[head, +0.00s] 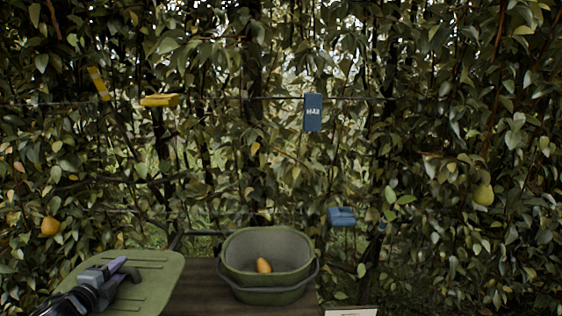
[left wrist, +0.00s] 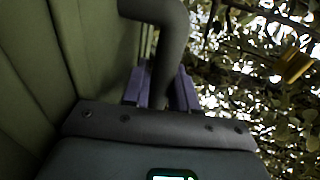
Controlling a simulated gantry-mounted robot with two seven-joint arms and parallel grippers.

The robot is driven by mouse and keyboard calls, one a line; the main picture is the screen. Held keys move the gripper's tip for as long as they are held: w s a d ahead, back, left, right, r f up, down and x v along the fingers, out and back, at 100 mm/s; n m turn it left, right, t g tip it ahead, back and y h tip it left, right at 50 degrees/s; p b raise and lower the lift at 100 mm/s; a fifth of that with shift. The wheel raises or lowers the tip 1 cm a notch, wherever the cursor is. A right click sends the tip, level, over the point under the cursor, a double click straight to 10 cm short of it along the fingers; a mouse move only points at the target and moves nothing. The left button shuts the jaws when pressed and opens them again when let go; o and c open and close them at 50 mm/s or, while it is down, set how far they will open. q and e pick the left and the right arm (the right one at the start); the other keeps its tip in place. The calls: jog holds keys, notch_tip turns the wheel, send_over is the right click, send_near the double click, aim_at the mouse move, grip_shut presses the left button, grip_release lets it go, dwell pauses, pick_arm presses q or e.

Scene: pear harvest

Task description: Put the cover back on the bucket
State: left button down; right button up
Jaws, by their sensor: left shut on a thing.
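The green bucket (head: 268,292) stands upright and uncovered on a wooden surface, with an orange-yellow pear (head: 263,266) inside. The flat green cover (head: 155,284) is at the lower left, apart from the bucket and to its left. My left gripper (head: 122,271) lies over the cover, shut on its handle. In the left wrist view the purple fingers (left wrist: 162,88) close around the dark handle (left wrist: 166,35), with the ribbed green cover (left wrist: 40,60) along the left side. The handle's grip is hidden by the gripper in the head view. My right gripper is not in view.
The wooden surface (head: 202,290) is bare between cover and bucket. Leafy branches fill the background, with a hanging pear (head: 483,194) at right and another (head: 49,226) at left. Blue tags (head: 313,112) and yellow tags (head: 160,100) hang among the leaves. A pale card (head: 350,312) shows at the bottom.

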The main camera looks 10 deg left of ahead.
aim_at(141, 303)
pick_arm(q)
jog(key=s+d+f+h, duration=0.1)
jog(key=s+d, duration=0.1)
jog(key=d, duration=0.1)
jog(key=s+d+f+m+h, duration=0.1)
jog(key=d, duration=0.2)
jog(key=s+d+f+m, duration=0.1)
jog(key=s+d+f, duration=0.1)
jog(key=d, duration=0.1)
jog(key=shift+s+d+h, duration=0.35)
jog(key=shift+d+h, duration=0.05)
jog(key=s+d+f+m+h, duration=0.1)
jog(key=s+d, duration=0.4)
jog(key=d, duration=0.4)
jog(key=s+d+f+m+h, duration=0.15)
jog(key=s+d, duration=0.25)
jog(key=d, duration=0.6)
jog(key=s+r+n+y+p, duration=0.2)
jog(key=r+p, duration=1.2)
jog(key=p, duration=0.7)
jog(key=s+r+n+y+p, duration=0.1)
jog(key=s+r+p, duration=0.3)
jog(key=r+p, duration=1.1)
jog(key=y+p, duration=0.1)
jog(key=p, duration=0.6)
jog(key=shift+s+n, duration=0.35)
jog(key=shift+s, duration=0.05)
jog(key=shift+f+y, duration=0.1)
jog(key=shift+y, duration=0.15)
